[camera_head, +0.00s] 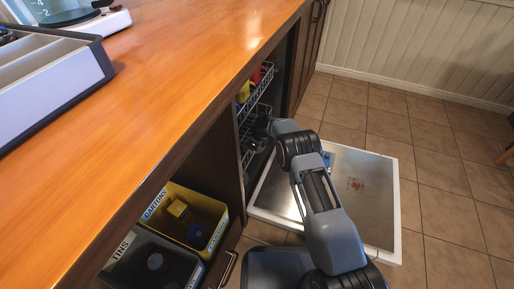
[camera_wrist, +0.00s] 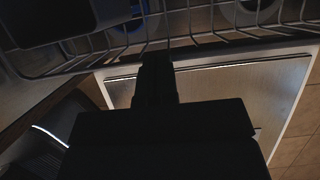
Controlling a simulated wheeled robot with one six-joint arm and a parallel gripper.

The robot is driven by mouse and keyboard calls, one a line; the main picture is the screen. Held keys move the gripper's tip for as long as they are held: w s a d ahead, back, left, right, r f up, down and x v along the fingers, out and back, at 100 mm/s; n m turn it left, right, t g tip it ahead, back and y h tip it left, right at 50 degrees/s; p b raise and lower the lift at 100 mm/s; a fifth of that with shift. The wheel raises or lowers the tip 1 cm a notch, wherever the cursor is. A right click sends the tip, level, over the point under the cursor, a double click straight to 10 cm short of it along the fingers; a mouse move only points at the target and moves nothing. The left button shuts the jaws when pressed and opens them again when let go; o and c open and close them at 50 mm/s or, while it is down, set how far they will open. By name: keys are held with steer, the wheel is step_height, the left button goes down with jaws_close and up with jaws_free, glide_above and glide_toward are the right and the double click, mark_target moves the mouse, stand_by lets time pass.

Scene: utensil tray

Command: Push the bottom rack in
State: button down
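The bottom rack (camera_head: 247,152) is a grey wire basket low in the dishwasher opening, partly hidden by the cabinet edge and my arm. In the wrist view, rack wires (camera_wrist: 205,36) cross the top of the picture. My gripper (camera_head: 261,133) is at the dishwasher opening, beside the bottom rack. In the wrist view my gripper (camera_wrist: 156,62) is a dark silhouette with no gap seen between its fingers. Its tip overlaps the rack's wire edge; I cannot tell whether they touch. The open dishwasher door (camera_head: 385,205) lies flat below my arm.
An upper rack (camera_head: 257,93) holds red and yellow items. The orange wooden counter (camera_head: 190,75) runs along the left.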

steer(key=shift+f, duration=0.1)
stand_by(0.4)
steer(key=s+d+r+p, duration=0.2)
steer(key=d+p, duration=0.1)
steer(key=d, duration=0.3)
steer(key=s+d+r+p, duration=0.1)
steer(key=s+d+p, duration=0.2)
steer(key=d, duration=0.3)
steer(key=s+d+r+n+p, duration=0.1)
steer(key=s+r+n+p, duration=0.3)
steer(key=r, duration=1)
steer(key=s+d+r+n+h+p, duration=0.1)
steer(key=s+r+n+p, duration=0.15)
steer(key=r+p, duration=0.8)
steer(key=s+d+r+n+p, duration=0.2)
steer(key=s+r+n, duration=0.15)
steer(key=r, duration=1.35)
steer(key=s+d+r+n+t+h+p, duration=0.1)
steer(key=s+d+r+n+p, duration=0.1)
steer(key=s+r+n+p, duration=0.4)
steer(key=s+d+r+n+t+h+p, duration=0.1)
steer(key=s+r+n+p, duration=0.5)
steer(key=s+r, duration=0.9)
step_height(320, 180, up, 3)
steer(key=d+h+p, duration=0.1)
steer(key=p, duration=0.2)
steer(key=shift+s+d, duration=0.25)
steer(key=shift+s, duration=0.05)
